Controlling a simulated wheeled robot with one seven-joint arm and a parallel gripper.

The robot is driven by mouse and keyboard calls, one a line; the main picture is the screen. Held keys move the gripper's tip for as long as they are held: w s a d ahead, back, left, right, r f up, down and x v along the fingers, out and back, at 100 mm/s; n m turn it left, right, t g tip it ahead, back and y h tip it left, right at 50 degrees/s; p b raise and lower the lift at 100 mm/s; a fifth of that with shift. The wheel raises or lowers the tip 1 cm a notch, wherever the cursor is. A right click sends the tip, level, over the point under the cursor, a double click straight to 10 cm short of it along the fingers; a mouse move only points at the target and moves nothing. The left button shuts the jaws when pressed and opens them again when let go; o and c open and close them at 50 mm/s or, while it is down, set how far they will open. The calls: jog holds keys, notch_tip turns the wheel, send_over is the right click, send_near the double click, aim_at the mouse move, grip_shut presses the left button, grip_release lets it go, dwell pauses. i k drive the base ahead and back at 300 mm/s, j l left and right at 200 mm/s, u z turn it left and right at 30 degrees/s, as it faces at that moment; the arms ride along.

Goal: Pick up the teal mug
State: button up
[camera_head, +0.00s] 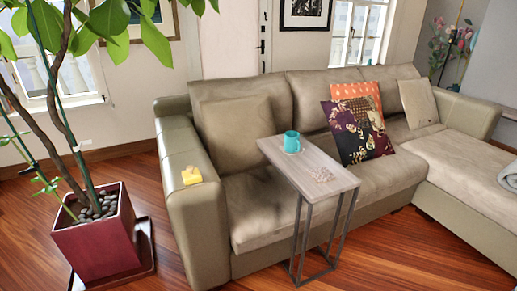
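The teal mug (291,142) stands upright on the far left part of a narrow side table (301,164). The table has a pale wood top and thin dark metal legs, and it stands against the front of the sofa. My gripper is not in view.
A beige sofa (255,188) with cushions fills the middle and right. A yellow object (191,175) sits on its left armrest. A potted plant (103,234) in a red pot stands at the left. Wooden floor (190,272) is open in front.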

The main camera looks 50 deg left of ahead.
aim_at(292, 144)
jog(key=u, duration=1.85)
jog(key=l, duration=0.15)
